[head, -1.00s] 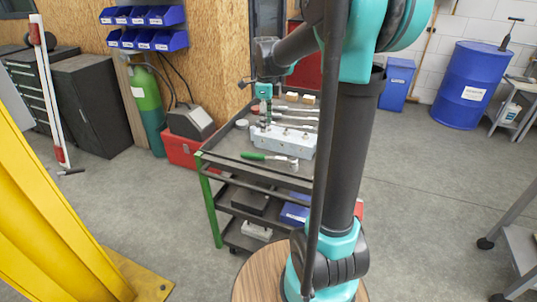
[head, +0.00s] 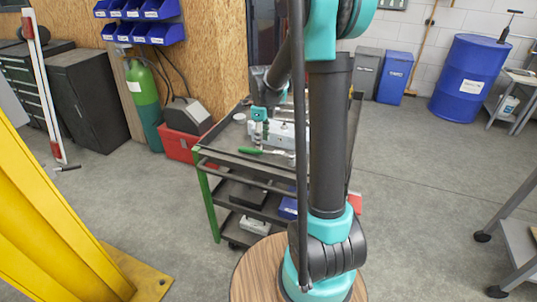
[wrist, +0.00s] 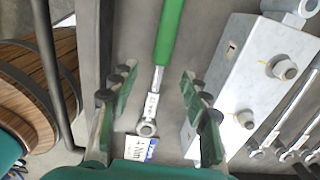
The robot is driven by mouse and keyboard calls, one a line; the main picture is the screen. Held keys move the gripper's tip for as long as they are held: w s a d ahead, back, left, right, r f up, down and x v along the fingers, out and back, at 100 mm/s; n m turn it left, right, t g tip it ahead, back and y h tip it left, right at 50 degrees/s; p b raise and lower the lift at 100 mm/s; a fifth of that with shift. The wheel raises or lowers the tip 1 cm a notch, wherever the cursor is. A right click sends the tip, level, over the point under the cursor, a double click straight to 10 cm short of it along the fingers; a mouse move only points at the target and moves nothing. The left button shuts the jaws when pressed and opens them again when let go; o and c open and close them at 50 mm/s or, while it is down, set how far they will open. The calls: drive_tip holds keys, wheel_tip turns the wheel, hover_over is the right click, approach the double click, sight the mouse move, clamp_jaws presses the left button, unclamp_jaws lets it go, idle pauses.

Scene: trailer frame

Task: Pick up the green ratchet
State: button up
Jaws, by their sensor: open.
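The green ratchet (head: 252,151) lies on the top shelf of the tool cart (head: 225,152), near its front edge. In the wrist view its green handle (wrist: 170,32) points up the picture, and the metal shaft and round head (wrist: 147,128) lie between my fingers. My gripper (wrist: 158,78) is open and empty, one finger on each side of the ratchet. In the head view my gripper (head: 258,142) is just above the handle. I cannot tell the exact height gap.
A grey metal block with knobs (wrist: 255,75) lies close to the right finger. Metal wrenches (wrist: 285,135) lie beyond it. A small white-and-blue label (wrist: 138,147) is near the ratchet head. The cart's raised edge (wrist: 100,40) runs along the left.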

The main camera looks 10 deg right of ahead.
sight(263, 150)
drive_tip(key=shift+f, duration=2.6)
clamp_jaws()
